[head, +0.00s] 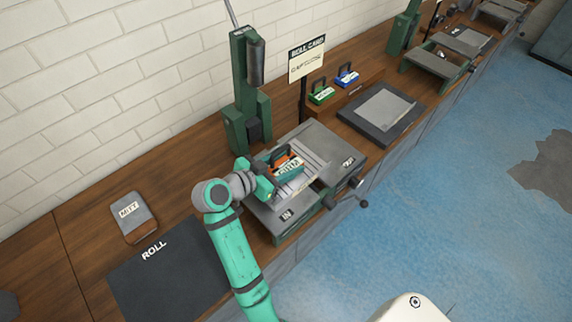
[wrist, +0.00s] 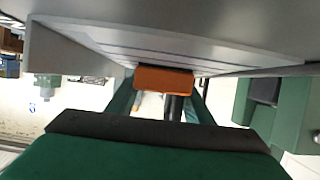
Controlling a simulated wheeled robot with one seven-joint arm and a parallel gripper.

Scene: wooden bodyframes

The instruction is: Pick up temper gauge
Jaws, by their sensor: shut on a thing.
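An orange block-shaped gauge with a dark handle (head: 291,165) is at the rolling machine (head: 325,143), over its grey slatted bed. The lettering on its face is too small to read surely. My gripper (head: 270,174) reaches in from the left and is shut on this gauge. In the wrist view the orange block (wrist: 163,79) shows between my fingers, close under a grey slatted surface. I cannot tell whether the gauge touches the bed. A green handled block (head: 321,95) and a blue handled block (head: 347,77) sit on a wooden rack behind.
A tall green post (head: 247,95) stands behind the machine, and a crank (head: 352,197) juts from its front. A sign reading ROLL CARD (head: 307,60) stands nearby. A dark ROLL mat (head: 165,275) and a MITT block (head: 133,217) lie to the left; a grey plate (head: 383,112) lies right.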

